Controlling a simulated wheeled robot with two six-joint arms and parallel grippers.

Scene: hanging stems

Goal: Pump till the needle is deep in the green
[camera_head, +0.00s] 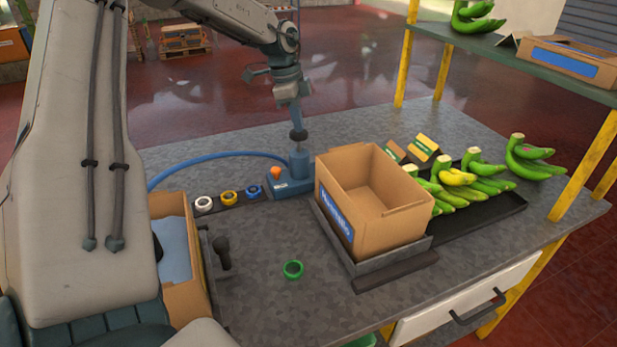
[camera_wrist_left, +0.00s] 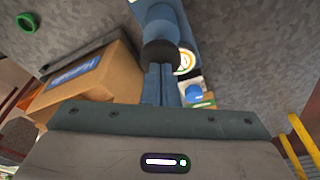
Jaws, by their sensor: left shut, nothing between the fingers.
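The blue pump (camera_head: 292,176) stands on the grey worktop with a black knob (camera_head: 298,134) on its upright shaft. In the left wrist view the knob (camera_wrist_left: 161,54) is directly ahead of my fingertips. A round white-faced gauge (camera_wrist_left: 186,62) shows beside it, partly hidden by the knob; its needle and green zone are too small to read. My left gripper (camera_head: 296,112) is shut and empty, pointing down above the knob; its fingertips (camera_wrist_left: 160,68) look at or very near the knob, and I cannot tell whether they touch. My right gripper is not in view.
A blue hose (camera_head: 215,154) runs left from the pump. An open cardboard box (camera_head: 376,219) stands right of it, with green bananas (camera_head: 450,190) beyond. White (camera_head: 204,203), yellow (camera_head: 229,198) and blue rings (camera_head: 253,191) lie left; a green ring (camera_head: 293,269) lies in front.

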